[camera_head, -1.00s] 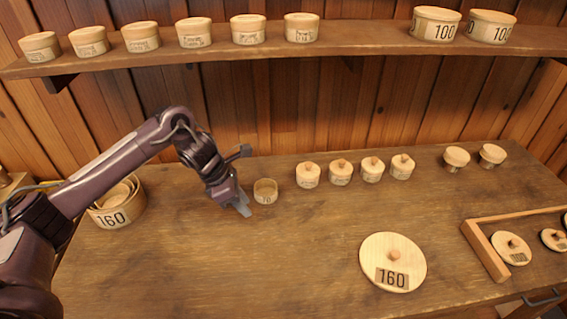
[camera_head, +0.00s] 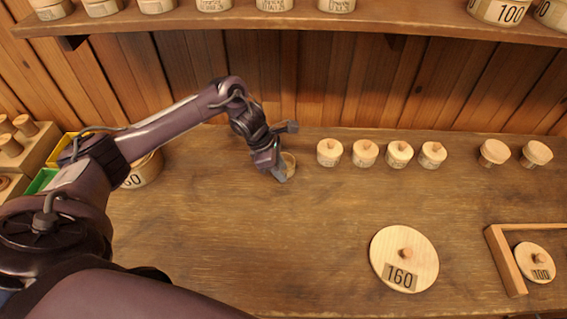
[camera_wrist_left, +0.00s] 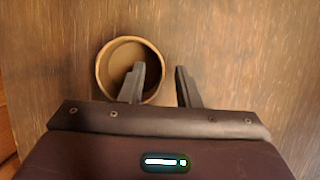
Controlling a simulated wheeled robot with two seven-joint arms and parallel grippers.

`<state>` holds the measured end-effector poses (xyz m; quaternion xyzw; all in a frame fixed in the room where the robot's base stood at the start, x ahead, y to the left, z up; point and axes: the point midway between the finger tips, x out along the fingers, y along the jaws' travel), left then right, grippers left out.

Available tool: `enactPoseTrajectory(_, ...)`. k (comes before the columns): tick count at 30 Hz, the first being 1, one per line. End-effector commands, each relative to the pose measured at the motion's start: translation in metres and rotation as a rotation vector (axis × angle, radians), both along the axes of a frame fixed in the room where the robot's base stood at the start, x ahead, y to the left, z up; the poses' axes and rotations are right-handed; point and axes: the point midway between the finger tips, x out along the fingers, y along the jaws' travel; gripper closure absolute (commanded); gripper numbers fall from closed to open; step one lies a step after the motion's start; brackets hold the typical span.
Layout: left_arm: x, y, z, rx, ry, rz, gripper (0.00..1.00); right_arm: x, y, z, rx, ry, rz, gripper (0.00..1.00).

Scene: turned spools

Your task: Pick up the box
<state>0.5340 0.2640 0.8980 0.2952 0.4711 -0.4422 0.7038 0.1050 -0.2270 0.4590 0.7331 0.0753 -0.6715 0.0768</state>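A small round open wooden box (camera_head: 290,160) stands on the table, partly hidden behind my left gripper (camera_head: 281,174). In the left wrist view the box (camera_wrist_left: 119,60) shows from above with its round rim and hollow inside. My left gripper (camera_wrist_left: 160,70) is open there. One finger overlaps the box's opening, and the other is to the right, outside the rim. The box's wall passes between the fingers; I cannot tell whether they touch it. My right gripper is not in view.
A larger box marked 160 (camera_head: 145,172) stands at the left behind my arm. Several small lidded boxes (camera_head: 365,153) line the back right. A 160 lid (camera_head: 404,258) lies at front right beside a wooden tray (camera_head: 503,262). The shelf (camera_head: 300,27) runs above. The middle table is clear.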

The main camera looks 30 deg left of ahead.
Motion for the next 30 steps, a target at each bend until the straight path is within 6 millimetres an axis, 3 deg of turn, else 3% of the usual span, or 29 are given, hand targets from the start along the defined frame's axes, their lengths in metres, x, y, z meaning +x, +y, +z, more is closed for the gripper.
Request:
enactPoseTrajectory(8,0.0006,-0.0013,-0.0041,0.000,0.000,0.000,0.70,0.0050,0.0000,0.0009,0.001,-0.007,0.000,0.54)
enactPoseTrajectory(15,0.0007,-0.0012,-0.0038,0.000,-0.001,0.000,1.00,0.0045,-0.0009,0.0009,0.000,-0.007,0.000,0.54)
enactPoseTrajectory(30,-0.0005,-0.0014,-0.0015,0.001,-0.002,0.000,1.00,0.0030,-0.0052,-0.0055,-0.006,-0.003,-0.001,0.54)
